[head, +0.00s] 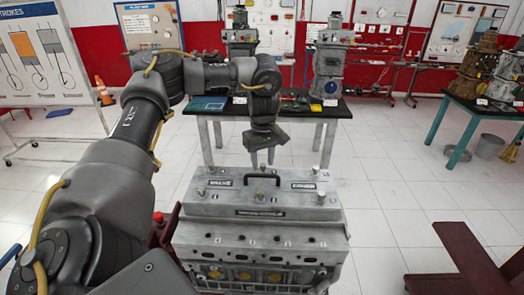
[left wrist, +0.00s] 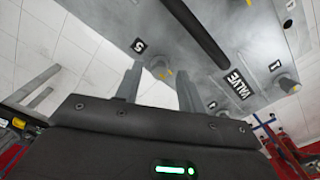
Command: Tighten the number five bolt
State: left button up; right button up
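The grey engine block (head: 262,245) stands in front of me with a grey valve cover (head: 225,203) on top. Several bolts stand along the cover's edges. In the left wrist view a "5" label (left wrist: 139,46) sits on the cover, with the number five bolt (left wrist: 160,70) beside it, partly hidden. My left gripper (head: 262,160) points down over the cover's far edge, behind the black handle (head: 248,177). In the left wrist view its two fingers (left wrist: 159,84) are apart, with that bolt seen between them. I cannot tell whether they touch it. My right gripper is not in view.
A table (head: 228,110) with engine parts stands behind the block. A teal-legged table (head: 456,118) with more engines is at the right, near a bucket (head: 489,146). A dark red stand (head: 470,258) is at the lower right. White floor between is clear.

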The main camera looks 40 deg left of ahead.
aim_at(262, 165)
pick_arm(q)
notch_tip(262, 165, up, 10)
jog(key=shift+r+b, duration=0.2)
jog(key=shift+b, duration=0.2)
jog(key=shift+s, duration=0.1)
dwell(0.4)
